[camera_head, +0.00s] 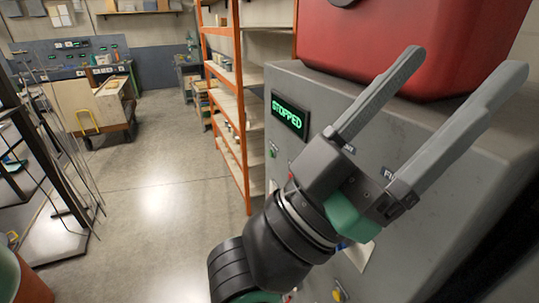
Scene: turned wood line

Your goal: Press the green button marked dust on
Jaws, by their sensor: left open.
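A grey machine cabinet (330,88) fills the right side. A display (289,115) on its face reads STOPPED in green letters. A small green control (273,150) shows below the display near the cabinet's left edge; its marking is too small to read. My left gripper (462,65) is open and empty, its two fingers pointing up and right in front of the cabinet. The gripper and its wrist hide much of the cabinet face, including other controls and labels. My right gripper is not in view.
A large red body (400,45) sits on top of the cabinet. An orange-framed shelf (240,110) stands just left of it. A dark metal rack (40,150) is at far left, a wooden cart (105,105) behind. The concrete floor between (165,190) is clear.

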